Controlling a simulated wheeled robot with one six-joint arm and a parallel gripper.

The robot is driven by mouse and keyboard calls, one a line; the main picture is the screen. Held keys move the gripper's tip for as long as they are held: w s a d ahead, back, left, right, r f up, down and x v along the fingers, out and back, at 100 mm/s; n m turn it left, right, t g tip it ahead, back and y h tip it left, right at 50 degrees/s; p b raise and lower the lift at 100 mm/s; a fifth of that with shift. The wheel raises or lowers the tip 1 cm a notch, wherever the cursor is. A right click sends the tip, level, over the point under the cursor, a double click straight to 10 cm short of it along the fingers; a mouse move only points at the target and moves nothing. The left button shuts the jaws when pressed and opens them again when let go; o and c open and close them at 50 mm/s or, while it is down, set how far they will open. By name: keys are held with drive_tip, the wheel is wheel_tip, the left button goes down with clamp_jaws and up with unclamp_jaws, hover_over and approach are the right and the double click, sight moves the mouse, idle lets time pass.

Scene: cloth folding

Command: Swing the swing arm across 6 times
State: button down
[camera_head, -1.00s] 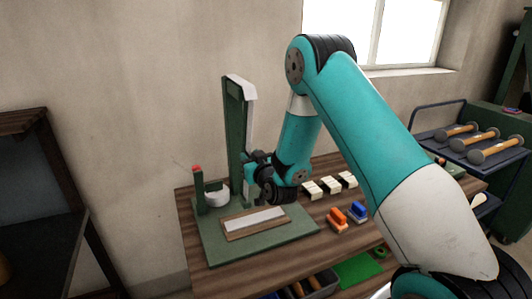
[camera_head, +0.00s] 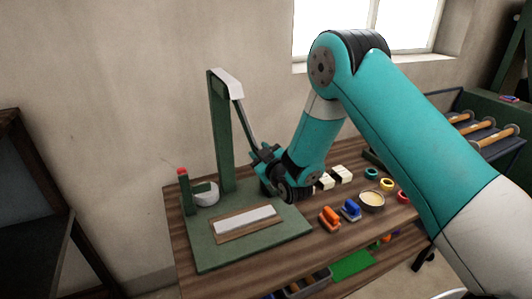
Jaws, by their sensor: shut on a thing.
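The swing arm (camera_head: 243,121) is a thin dark rod hanging from the top of a green upright post (camera_head: 220,140) with a pale cap. It slants down to the right. My gripper (camera_head: 262,157) is at its lower part and shut on it; my wrist hides its lower end. The post stands on a green base plate (camera_head: 205,250). A white strip in a wooden frame (camera_head: 247,222) lies on the plate, below and left of my gripper.
A short green post with a red top (camera_head: 183,180) and a round white part (camera_head: 205,194) stand at the plate's left. Right of the plate, an orange-handled item (camera_head: 329,218), a blue one (camera_head: 350,209), white blocks (camera_head: 342,174) and a bowl (camera_head: 371,200) sit on the wooden table.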

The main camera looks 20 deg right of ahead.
drive_tip(key=shift+d, duration=0.15)
drive_tip(key=c, duration=0.7)
unclamp_jaws()
drive_tip(key=shift+d+r, duration=0.1)
drive_tip(key=shift+d, duration=0.05)
drive_tip(key=shift+c, duration=0.2)
drive_tip(key=shift+s, duration=0.1)
drive_tip(key=s+d+p, duration=0.2)
drive_tip(key=s+p, duration=0.1)
drive_tip(key=s, duration=1.4)
drive_tip(key=shift+d+r, duration=0.25)
drive_tip(key=shift+d, duration=0.05)
